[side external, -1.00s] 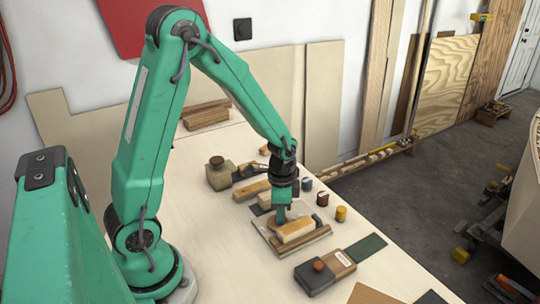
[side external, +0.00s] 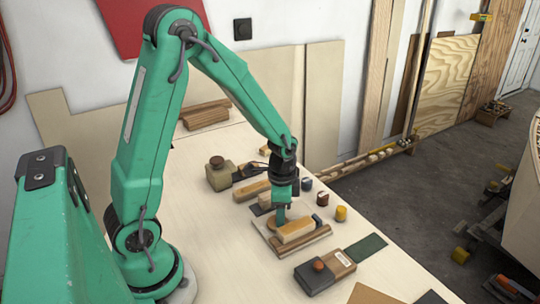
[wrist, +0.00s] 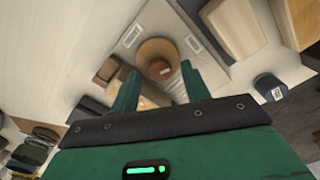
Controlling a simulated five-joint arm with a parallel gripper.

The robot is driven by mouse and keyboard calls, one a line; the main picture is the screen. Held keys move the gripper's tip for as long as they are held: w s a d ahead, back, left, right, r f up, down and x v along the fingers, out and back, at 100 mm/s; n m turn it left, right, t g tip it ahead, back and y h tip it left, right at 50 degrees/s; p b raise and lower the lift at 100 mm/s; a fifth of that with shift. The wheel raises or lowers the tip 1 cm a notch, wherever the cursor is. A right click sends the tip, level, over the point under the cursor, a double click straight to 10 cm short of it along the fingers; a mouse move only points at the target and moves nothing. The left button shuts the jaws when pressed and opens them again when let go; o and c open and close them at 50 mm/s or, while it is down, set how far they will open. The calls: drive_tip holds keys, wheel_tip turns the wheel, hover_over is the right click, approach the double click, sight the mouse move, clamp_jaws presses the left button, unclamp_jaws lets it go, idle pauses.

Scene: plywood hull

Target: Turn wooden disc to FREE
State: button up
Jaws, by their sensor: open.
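The round wooden disc (wrist: 157,49) shows in the wrist view, with a darker brown centre and a small pale mark on it. It sits on a pale board, between two small framed labels, one on the left (wrist: 131,36) and one on the right (wrist: 193,44); their words are too small to read. My gripper (wrist: 158,80) is open, its two green fingers apart on either side of the disc's near edge. I cannot tell whether they touch it. In the side external view my gripper (side external: 281,218) points down at the board (side external: 262,229), and the disc is largely hidden behind it.
A pale wood block (side external: 296,231) stands close beside my gripper. Behind are more blocks and a squat jar (side external: 219,174); small pots, including a yellow one (side external: 341,213), stand to the right. A dark block with a red knob (side external: 318,266) lies in front.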

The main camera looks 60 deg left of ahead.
drive_tip(key=shift+r, duration=3.7)
drive_tip(key=shift+r, duration=0.15)
drive_tip(key=s+d+r+n+t, duration=0.3)
drive_tip(key=s+r+n+t, duration=0.2)
drive_tip(key=s+r, duration=0.7)
drive_tip(key=shift+d+r+n+t, duration=0.3)
drive_tip(key=shift+d+r+n, duration=0.1)
drive_tip(key=shift+r+n, duration=0.5)
